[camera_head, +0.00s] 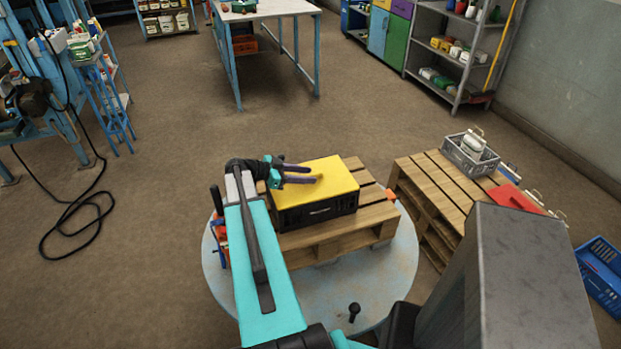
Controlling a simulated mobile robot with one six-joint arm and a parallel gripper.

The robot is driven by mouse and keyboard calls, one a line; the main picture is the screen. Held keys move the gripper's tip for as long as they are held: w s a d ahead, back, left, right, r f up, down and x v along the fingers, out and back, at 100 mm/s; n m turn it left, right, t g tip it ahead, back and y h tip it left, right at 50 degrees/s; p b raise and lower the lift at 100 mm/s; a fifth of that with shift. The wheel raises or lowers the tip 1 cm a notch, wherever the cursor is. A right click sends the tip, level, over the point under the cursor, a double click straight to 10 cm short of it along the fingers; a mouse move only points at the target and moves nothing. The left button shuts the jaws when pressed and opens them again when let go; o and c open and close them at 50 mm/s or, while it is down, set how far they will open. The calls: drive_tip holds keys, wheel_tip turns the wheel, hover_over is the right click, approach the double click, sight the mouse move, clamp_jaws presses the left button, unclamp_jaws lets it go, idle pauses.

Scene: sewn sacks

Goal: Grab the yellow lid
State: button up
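The yellow lid (336,183) lies flat on top of a black crate (318,212), which stands on a wooden pallet. My gripper (314,175) reaches in from the left above the lid. Its two dark purple fingers point right and are apart, with a gap between them and nothing visibly held. A small raised yellow part, perhaps a handle, shows near the fingertips. I cannot tell whether the fingers touch the lid.
The pallet (325,245) rests on a round pale platform (385,275). A second pallet (435,187) at the right bears a grey crate (466,163) with a white container and a red lid (514,199). A blue crate (600,270) is at far right.

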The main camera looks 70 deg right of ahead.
idle(0.6)
clamp_jaws()
drive_tip(key=shift+r, duration=0.15)
drive_tip(key=shift+r+b, duration=0.7)
drive_tip(key=shift+r, duration=0.15)
drive_tip(key=shift+a+r+b, duration=0.45)
drive_tip(key=shift+r+b, duration=0.05)
drive_tip(key=shift+r, duration=0.15)
drive_tip(key=w+a+b, duration=0.1)
drive_tip(key=a, duration=0.3)
drive_tip(key=a+r+b, duration=0.1)
drive_tip(key=a, duration=0.3)
drive_tip(key=w+a+b, duration=0.1)
drive_tip(key=a+b, duration=0.1)
drive_tip(key=a, duration=0.3)
drive_tip(key=shift+w+a+r, duration=0.1)
drive_tip(key=shift+w+r, duration=0.1)
drive_tip(key=shift+w, duration=0.15)
drive_tip(key=shift+w+a+r, duration=0.1)
drive_tip(key=shift+w+a, duration=0.1)
drive_tip(key=shift+a, duration=0.55)
